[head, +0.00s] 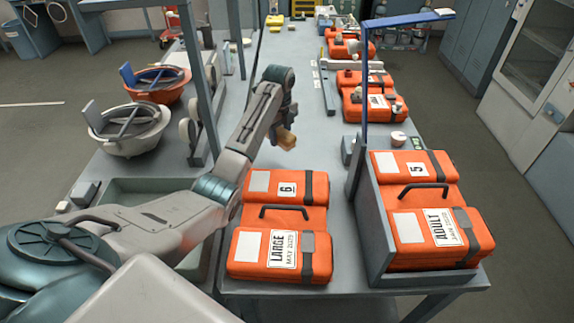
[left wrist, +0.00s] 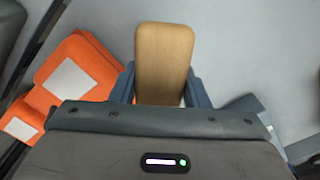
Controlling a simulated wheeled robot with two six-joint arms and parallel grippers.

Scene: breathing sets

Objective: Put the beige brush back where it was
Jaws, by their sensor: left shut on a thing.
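The beige brush (left wrist: 164,60) shows in the left wrist view as a tan block with rounded corners. My left gripper (left wrist: 162,88) is shut on it, one finger on each side. In the head view the brush (head: 287,137) hangs below my left gripper (head: 285,128), over the grey table (head: 255,150) beyond the orange case marked 6. Its underside is hidden, and I cannot tell how high above the table it is. My right gripper is not in view.
Orange cases marked LARGE (head: 280,255) and ADULT (head: 435,240) stand at the near end, the latter in a grey stand with a blue lamp post (head: 366,80). More orange cases (head: 372,105) lie farther back.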

